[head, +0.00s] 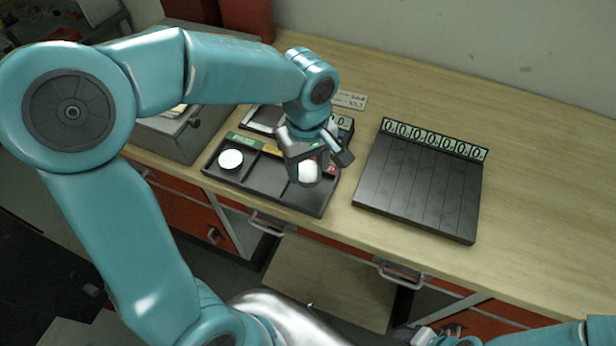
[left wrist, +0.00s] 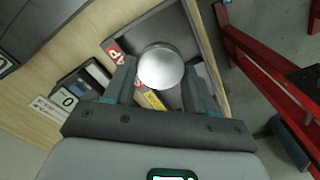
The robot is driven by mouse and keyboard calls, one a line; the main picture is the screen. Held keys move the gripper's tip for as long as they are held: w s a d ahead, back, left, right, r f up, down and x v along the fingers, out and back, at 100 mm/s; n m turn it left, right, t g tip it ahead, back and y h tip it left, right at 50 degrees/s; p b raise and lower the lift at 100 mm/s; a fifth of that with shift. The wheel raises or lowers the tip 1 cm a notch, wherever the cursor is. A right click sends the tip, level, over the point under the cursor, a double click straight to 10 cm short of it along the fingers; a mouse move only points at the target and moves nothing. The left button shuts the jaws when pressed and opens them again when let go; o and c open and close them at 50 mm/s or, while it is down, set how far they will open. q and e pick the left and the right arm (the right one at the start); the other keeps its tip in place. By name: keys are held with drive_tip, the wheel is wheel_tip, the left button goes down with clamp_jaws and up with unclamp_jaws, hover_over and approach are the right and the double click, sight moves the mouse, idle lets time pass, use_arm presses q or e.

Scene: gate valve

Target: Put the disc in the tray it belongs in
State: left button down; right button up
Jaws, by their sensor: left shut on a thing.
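A pale, shiny round disc (left wrist: 162,67) sits between the two fingers of my left gripper (left wrist: 160,88) in the left wrist view. In the head view the held disc (head: 308,172) shows white below my left gripper (head: 318,168), which is shut on it. The gripper is over the right part of a black compartment tray (head: 270,197), near the red label. I cannot tell whether the disc touches the tray floor. A second white disc (head: 230,159) lies in the tray's left compartment, by the green label. The middle compartment is partly hidden by my gripper.
A black ribbed panel with a row of number labels (head: 418,190) lies to the right on the wooden bench (head: 540,205). A grey box (head: 180,135) stands left of the tray. A small numbered device (head: 343,124) is behind the gripper. The bench's far right is clear.

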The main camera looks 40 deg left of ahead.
sight(307, 172)
use_arm(q)
wheel_tip(307, 172, down, 4)
drive_tip(key=shift+s+f, duration=0.15)
drive_tip(key=shift+f, duration=0.2)
drive_tip(key=shift+f, duration=0.15)
drive_tip(key=c, duration=0.6)
unclamp_jaws()
drive_tip(key=shift+c, duration=0.2)
